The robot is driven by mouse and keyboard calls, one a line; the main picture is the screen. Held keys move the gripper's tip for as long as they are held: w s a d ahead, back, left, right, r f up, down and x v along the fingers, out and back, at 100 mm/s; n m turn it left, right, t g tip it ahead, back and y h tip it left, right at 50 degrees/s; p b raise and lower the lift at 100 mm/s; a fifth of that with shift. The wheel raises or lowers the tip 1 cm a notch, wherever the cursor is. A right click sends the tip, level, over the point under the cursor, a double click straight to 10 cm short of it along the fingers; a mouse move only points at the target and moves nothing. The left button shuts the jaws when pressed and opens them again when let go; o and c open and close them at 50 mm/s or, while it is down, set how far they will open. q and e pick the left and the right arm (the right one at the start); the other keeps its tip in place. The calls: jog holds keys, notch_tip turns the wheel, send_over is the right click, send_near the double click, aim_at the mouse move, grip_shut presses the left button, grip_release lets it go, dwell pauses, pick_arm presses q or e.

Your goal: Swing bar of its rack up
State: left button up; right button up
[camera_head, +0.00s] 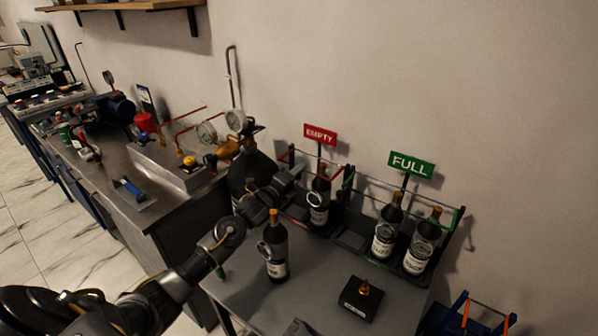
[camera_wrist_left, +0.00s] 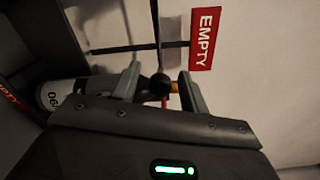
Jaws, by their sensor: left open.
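The rack under the red EMPTY sign (camera_head: 320,134) has thin red-trimmed rails and holds one dark bottle (camera_head: 319,198). My left gripper (camera_head: 294,174) is at the left side of this rack, level with its upper part. In the left wrist view its two fingers (camera_wrist_left: 160,86) are open, with a dark round knob (camera_wrist_left: 160,84) and a bit of red in line between them. I cannot tell whether they touch it. A dark bar runs up behind the knob past the EMPTY sign (camera_wrist_left: 205,38). A bottle with a white label (camera_wrist_left: 62,93) lies to the left in that view. My right gripper is not in view.
The rack under the green FULL sign (camera_head: 411,165) holds two bottles (camera_head: 387,228). Another bottle (camera_head: 275,248) stands on the grey table (camera_head: 320,270) beside my left forearm. A black block with a brass fitting (camera_head: 361,298) sits at the front.

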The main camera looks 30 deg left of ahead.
pick_arm(q)
jog(key=shift+w+d, duration=0.1)
jog(key=shift+w, duration=0.55)
grip_shut()
